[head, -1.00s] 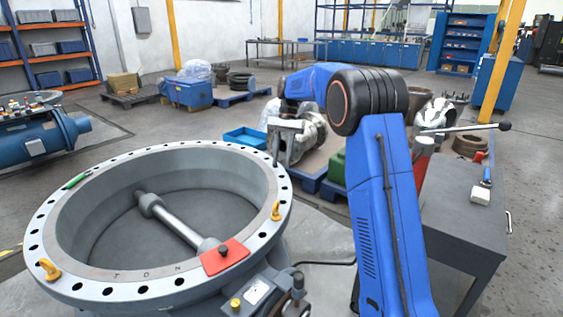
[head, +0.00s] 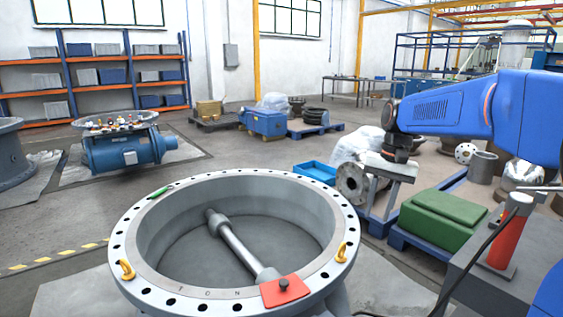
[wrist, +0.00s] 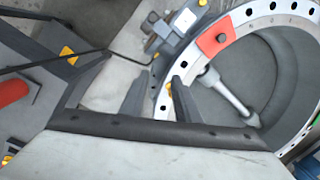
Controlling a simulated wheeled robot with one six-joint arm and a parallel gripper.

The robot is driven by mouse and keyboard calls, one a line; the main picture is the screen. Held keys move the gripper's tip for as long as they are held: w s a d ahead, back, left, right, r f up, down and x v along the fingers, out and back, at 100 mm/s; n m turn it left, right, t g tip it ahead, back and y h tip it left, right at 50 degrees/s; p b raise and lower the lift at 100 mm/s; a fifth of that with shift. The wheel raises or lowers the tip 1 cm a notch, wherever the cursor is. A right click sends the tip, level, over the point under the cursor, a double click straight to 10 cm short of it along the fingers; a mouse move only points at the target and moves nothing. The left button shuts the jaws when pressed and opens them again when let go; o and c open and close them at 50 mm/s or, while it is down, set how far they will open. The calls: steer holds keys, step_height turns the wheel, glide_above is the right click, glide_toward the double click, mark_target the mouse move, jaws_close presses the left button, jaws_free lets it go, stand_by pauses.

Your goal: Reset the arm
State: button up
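My blue arm (head: 445,110) reaches in from the right edge of the head view, its forearm nearly level. My gripper (wrist: 160,77) shows two dark fingers apart with nothing between them. In the head view it hangs at the arm's left end, right of and behind the large valve. The grey butterfly valve ring (head: 132,240) lies face up, with a shaft (head: 238,245) across its bore. A red plate (head: 285,291) sits on its near rim; the ring also shows in the wrist view (wrist: 238,22), beyond the fingers.
A green box (head: 440,217) on a blue pallet and a red cylinder (head: 508,238) on a grey bench stand at right. A blue tray (head: 315,172) lies behind the ring. A blue valve (head: 125,152) stands at left. Open floor lies between it and the ring.

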steer(key=s+d+f+n+t, duration=0.1)
steer(key=s+f, duration=0.3)
steer(key=s, duration=1)
steer(key=s+d+f+n+t+h, duration=0.1)
steer(key=s+f+n+t, duration=0.2)
steer(key=s, duration=1.2)
step_height(320, 180, down, 2)
steer(key=shift+d+f+t, duration=0.15)
steer(key=shift+f+t, duration=0.1)
steer(key=shift+t, duration=0.25)
